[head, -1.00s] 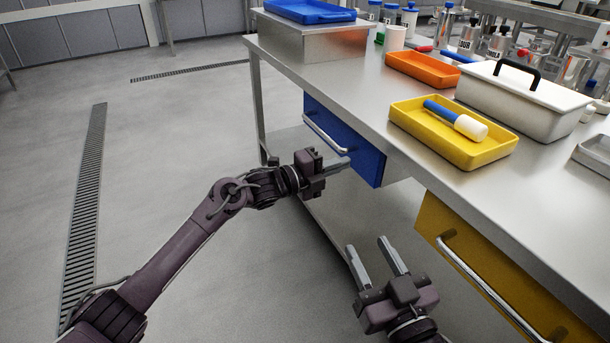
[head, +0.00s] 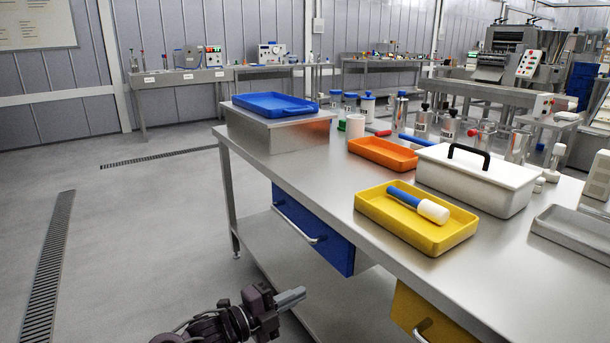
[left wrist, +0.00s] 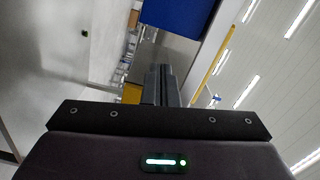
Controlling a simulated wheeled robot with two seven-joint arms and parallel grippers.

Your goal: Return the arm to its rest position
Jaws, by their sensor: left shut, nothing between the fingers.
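My left gripper (head: 291,298) is at the bottom of the head view, in front of the table and below the level of its top. Its fingers are together and empty. In the left wrist view the closed fingers (left wrist: 161,86) point away from the camera, with nothing between them. The blue drawer (head: 312,230) under the table is beyond the gripper in the head view, and a blue panel (left wrist: 180,15) shows at the top of the left wrist view. The gripper is apart from the drawer. My right gripper is outside the head view.
The steel table (head: 300,175) carries a yellow tray (head: 375,213) with a blue-and-white tool, an orange tray (head: 383,154), a white lidded box (head: 475,180) and a blue tray (head: 275,104) on a steel box. A yellow drawer (head: 412,312) is at lower right. Open floor lies left.

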